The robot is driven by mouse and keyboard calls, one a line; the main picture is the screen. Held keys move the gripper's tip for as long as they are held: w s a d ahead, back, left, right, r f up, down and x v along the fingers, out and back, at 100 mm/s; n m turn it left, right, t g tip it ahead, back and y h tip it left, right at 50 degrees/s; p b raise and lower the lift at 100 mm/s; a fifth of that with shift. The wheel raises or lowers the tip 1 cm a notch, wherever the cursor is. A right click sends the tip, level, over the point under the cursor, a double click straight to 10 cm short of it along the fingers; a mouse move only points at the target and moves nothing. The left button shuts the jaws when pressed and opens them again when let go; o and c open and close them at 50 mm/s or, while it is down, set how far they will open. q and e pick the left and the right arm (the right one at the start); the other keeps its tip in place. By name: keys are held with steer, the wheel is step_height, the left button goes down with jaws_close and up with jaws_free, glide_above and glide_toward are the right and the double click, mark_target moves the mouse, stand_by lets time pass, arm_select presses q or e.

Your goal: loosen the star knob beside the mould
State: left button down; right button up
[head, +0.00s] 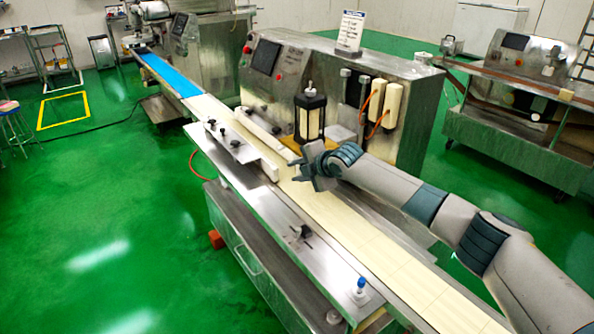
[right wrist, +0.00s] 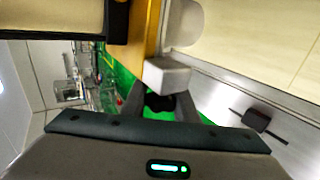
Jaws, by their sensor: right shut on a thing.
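A black star knob (right wrist: 158,103) shows in the right wrist view between the two fingers of my right gripper (right wrist: 160,106). The gripper is shut on it. A black-framed block with cream faces (head: 309,117), which may be the mould, stands just behind the gripper. My left gripper is not in view.
A pale block (right wrist: 167,76) sits close beside the fingers. The cream belt (head: 370,245) runs past below. Other dark knobs stand on a side plate (head: 228,145), and a blue-topped knob (head: 361,285) is nearer. The steel machine (head: 285,90) rises behind.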

steer(key=o, duration=1.1)
steer(key=shift+c, duration=0.2)
steer(key=shift+s+d, duration=0.1)
